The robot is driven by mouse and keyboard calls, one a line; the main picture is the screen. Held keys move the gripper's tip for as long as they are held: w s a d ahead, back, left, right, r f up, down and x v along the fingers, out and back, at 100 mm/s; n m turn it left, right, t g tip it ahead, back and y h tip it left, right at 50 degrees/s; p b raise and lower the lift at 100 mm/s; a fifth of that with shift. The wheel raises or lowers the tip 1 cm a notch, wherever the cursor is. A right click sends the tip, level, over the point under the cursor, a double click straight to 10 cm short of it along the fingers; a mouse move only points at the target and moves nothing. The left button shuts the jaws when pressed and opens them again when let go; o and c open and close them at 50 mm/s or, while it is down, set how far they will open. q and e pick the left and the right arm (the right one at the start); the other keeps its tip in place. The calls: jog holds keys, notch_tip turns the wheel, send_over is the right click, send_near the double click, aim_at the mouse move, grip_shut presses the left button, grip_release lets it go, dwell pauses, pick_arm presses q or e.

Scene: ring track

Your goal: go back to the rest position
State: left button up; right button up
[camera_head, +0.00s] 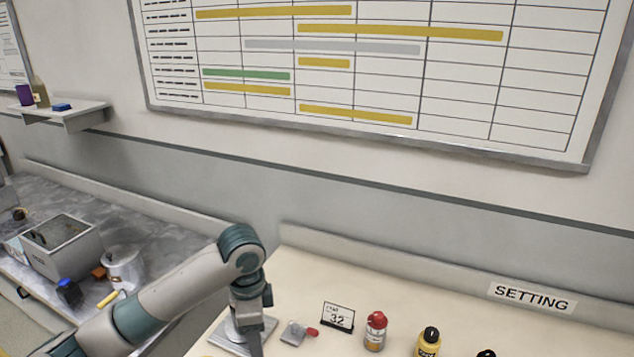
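My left arm comes in from the left, bends at a teal elbow and points down over the pale table (420,310). My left gripper (256,345) is at the bottom edge of the view, in front of a grey plate (225,342). Its fingers are too small and cut off to tell whether they are open or shut. My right gripper is out of view.
On the table stand a small metal piece with a red end (295,333), a "32" card (338,317), a red-capped bottle (375,333) and a yellow bottle (428,343). A grey box (62,250) and a metal pot (124,268) stand on the left counter.

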pick_arm(q)
jog(key=s+d+f+n+t+h, duration=0.1)
jog(key=s+d+f+n+h, duration=0.15)
jog(key=s+f, duration=0.45)
jog(key=s+d+f+n+t+h, duration=0.1)
jog(key=s+d+f+n, duration=0.25)
jog(key=s+f, duration=0.3)
jog(key=s+a+f+n+t+y, duration=0.1)
jog(key=s+a+f+n+y, duration=0.1)
jog(key=s+a+n, duration=0.5)
jog(key=s+a+f+t+y, duration=0.15)
jog(key=s+a, duration=0.35)
jog(key=s, duration=0.6)
notch_tip(320, 180, down, 33)
jog(key=s+g+b, duration=0.1)
jog(key=g+b, duration=0.1)
jog(key=b, duration=0.2)
jog(key=s+a+f+g+b, duration=0.1)
jog(key=s+a+f+b, duration=0.2)
jog(key=s+f, duration=1.5)
notch_tip(320, 180, down, 2)
jog(key=shift+a+f, duration=0.15)
